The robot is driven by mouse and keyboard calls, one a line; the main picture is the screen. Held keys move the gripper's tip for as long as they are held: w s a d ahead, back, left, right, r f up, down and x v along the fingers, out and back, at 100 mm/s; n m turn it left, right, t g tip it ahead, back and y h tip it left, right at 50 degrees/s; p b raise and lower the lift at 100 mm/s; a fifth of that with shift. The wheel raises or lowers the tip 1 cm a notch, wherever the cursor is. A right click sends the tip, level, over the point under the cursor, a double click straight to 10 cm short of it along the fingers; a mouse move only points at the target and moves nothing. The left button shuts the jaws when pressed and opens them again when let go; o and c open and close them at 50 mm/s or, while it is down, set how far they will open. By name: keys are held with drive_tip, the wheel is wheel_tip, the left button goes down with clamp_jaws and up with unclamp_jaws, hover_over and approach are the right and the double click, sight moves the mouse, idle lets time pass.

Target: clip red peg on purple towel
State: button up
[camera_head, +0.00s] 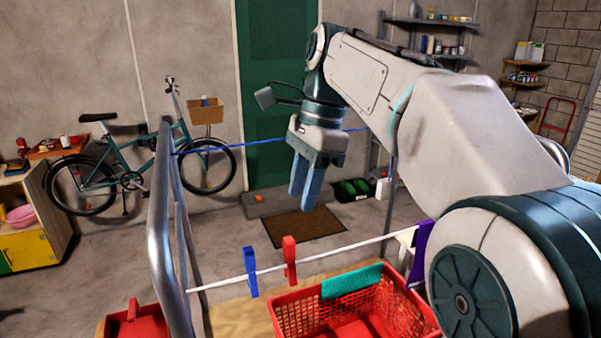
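The red peg (289,261) sits upright on the white clothesline (340,248), near its left end. The purple towel (417,252) hangs at the right part of this line, and my arm hides much of it. My gripper (305,205) points down, above the line in the picture and up from the red peg. Its two blue fingers look close together and apart from peg and towel. I see nothing held, but the gap between the fingers is not clear.
A blue peg (250,271) sits left of the red one. A red basket (300,314) stands below the line, with a teal cloth (352,281) over its rim. A grey metal post (159,230) rises at the left. A blue line (262,142) runs farther back.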

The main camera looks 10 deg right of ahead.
sight(290, 239)
drive_tip(key=shift+b+x, duration=3.2)
drive_tip(key=shift+x, duration=2.15)
drive_tip(key=shift+s+a+r, duration=0.1)
clamp_jaws()
drive_tip(key=shift+s+a+p+v, duration=0.1)
drive_tip(key=shift+a+p+v, duration=0.1)
drive_tip(key=shift+p+v, duration=0.75)
drive_tip(key=shift+s+a+p+v, duration=0.1)
drive_tip(key=shift+a+p+v, duration=0.1)
drive_tip(key=shift+p+v, duration=0.7)
drive_tip(key=shift+s+a+p+v, duration=0.1)
drive_tip(key=shift+a+p+v, duration=0.1)
drive_tip(key=shift+p+v, duration=0.7)
